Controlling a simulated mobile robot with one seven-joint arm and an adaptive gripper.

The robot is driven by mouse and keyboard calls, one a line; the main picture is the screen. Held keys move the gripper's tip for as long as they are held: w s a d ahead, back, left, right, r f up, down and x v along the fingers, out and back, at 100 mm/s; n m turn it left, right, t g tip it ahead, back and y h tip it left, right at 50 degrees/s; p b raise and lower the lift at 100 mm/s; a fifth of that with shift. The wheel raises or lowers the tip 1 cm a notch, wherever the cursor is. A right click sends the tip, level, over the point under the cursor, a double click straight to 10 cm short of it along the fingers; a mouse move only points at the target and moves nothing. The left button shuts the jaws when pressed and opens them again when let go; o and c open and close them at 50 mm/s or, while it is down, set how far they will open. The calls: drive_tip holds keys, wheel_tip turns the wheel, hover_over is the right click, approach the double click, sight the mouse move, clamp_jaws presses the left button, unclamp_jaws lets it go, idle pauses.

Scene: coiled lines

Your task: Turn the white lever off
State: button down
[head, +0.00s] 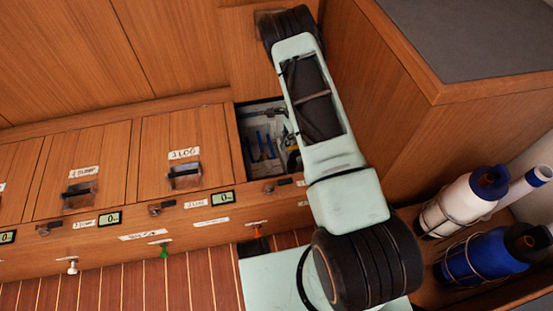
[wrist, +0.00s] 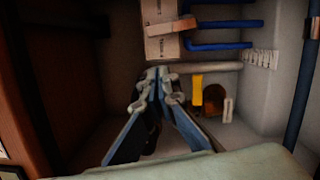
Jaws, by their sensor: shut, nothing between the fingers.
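In the wrist view my gripper (wrist: 158,76) is shut and empty, inside an open compartment, its fingers pointing at the back. A small upright white piece (wrist: 228,110), which may be the white lever, stands low on the back wall, to the right of the fingertips and apart from them in the picture. A yellow handle (wrist: 197,92) hangs between them, beside a dark round opening. In the head view my arm reaches over the open compartment (head: 241,142) and hides much of its inside; I cannot clearly make out the lever or my fingers there.
Blue pipes (wrist: 220,45) and a pale horizontal pipe (wrist: 215,67) run above the handles. A white labelled box (wrist: 160,30) is above the fingertips. In the head view, closed wooden lids (head: 180,135) lie left; white (head: 465,203) and blue (head: 485,260) bottles stand right.

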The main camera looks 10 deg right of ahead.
sight(266, 161)
drive_tip(key=shift+m+y, duration=0.3)
drive_tip(key=b+x, duration=0.1)
drive_tip(key=x, duration=0.2)
drive_tip(key=b+x, duration=0.1)
drive_tip(key=x, duration=0.3)
drive_tip(key=a+b+x, duration=0.1)
drive_tip(key=x, duration=0.2)
drive_tip(key=shift+a, duration=0.1)
